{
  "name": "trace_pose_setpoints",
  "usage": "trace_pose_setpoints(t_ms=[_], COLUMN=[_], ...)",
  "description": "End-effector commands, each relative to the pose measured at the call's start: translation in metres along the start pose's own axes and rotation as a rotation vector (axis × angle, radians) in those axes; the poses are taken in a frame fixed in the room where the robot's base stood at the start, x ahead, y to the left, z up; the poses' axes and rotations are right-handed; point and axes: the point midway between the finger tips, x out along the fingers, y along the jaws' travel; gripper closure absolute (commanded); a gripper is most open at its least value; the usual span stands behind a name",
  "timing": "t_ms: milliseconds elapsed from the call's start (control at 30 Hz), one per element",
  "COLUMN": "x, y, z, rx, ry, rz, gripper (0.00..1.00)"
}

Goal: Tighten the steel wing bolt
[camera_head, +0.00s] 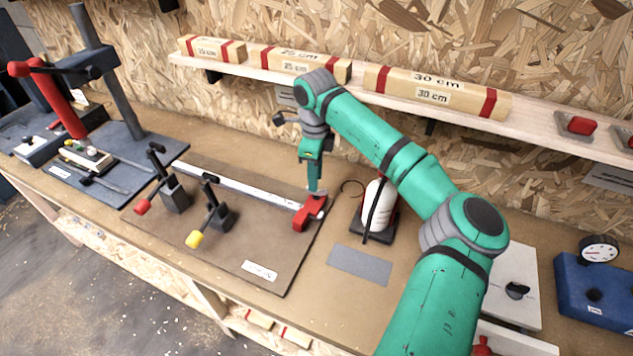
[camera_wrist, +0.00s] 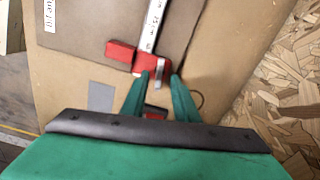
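A red stop (camera_head: 309,213) sits at the right end of a long steel rule (camera_head: 240,186) on a brown board. It also shows in the wrist view (camera_wrist: 122,55). A small grey metal piece (camera_wrist: 160,73), which looks like the wing bolt, is at the right end of the red stop, near my fingertips. My gripper (camera_head: 315,190) points down over the stop; in the wrist view its two green fingers (camera_wrist: 161,75) are apart, with a gap between them. I cannot tell whether they touch the bolt.
Two black toggle clamps, one red-tipped (camera_head: 175,192) and one yellow-tipped (camera_head: 217,213), stand left on the board. A white bottle (camera_head: 378,207) on a dark base stands close right of my gripper. A shelf (camera_head: 350,89) with marked wooden blocks runs behind. A grey plate (camera_head: 360,264) lies in front.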

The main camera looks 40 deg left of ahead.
Motion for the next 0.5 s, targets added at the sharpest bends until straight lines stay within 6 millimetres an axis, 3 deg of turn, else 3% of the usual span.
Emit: trace_pose_setpoints(t_ms=[200, 500], x=[0.025, 0.031], y=[0.0, 0.0], z=[0.001, 0.0], rx=[-0.002, 0.0], ry=[-0.001, 0.0], rz=[0.0, 0.0], gripper=[0.73, 0.73])
